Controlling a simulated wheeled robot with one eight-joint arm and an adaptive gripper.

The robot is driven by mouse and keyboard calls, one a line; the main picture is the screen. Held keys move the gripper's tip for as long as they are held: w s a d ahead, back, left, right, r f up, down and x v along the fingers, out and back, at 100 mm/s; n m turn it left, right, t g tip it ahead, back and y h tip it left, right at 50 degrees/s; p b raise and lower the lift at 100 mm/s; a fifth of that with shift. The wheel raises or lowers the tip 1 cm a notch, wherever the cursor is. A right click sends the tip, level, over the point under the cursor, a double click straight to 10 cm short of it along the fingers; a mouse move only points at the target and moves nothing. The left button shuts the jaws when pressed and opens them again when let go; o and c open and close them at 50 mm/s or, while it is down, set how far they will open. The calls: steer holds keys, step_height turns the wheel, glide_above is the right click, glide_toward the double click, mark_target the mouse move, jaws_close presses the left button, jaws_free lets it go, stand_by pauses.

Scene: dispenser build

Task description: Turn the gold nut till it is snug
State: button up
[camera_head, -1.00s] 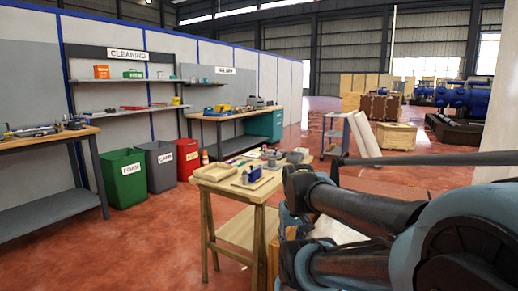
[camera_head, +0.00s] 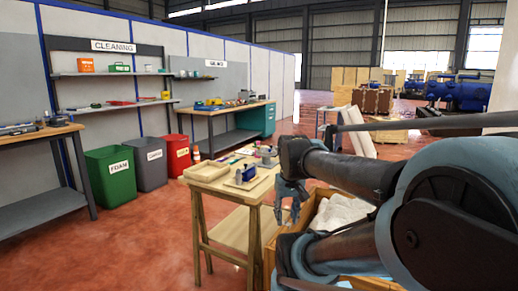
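I cannot make out the gold nut; the parts on the small wooden table (camera_head: 232,190) are too small to tell apart. On this table a blue and grey part (camera_head: 246,174) stands on a light board near the front, and more small grey parts (camera_head: 265,152) lie toward its back right. My gripper (camera_head: 287,218) hangs fingers down just off the table's right edge. Its fingers look spread, with nothing seen between them. My arm hides part of the table's right side.
A shallow wooden tray (camera_head: 206,171) sits on the table's left. A wooden crate with pale wrapping (camera_head: 340,212) stands right of the table, under my arm. Green (camera_head: 110,176), grey (camera_head: 147,164) and red (camera_head: 177,154) bins stand behind. The red floor at front left is clear.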

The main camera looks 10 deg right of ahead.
steer(key=w+r, duration=1.5)
steer(key=r, duration=0.1)
steer(key=w+r+g, duration=0.1)
steer(key=w+r, duration=0.4)
steer(key=w, duration=0.5)
steer(key=w+r, duration=0.6)
steer(key=w, duration=0.3)
steer(key=n+g, duration=0.1)
glide_above(259, 148)
step_height(259, 148, down, 5)
steer(key=f, duration=1.7)
steer(key=shift+w+d+f, duration=0.1)
steer(key=shift+w, duration=0.2)
jaws_close()
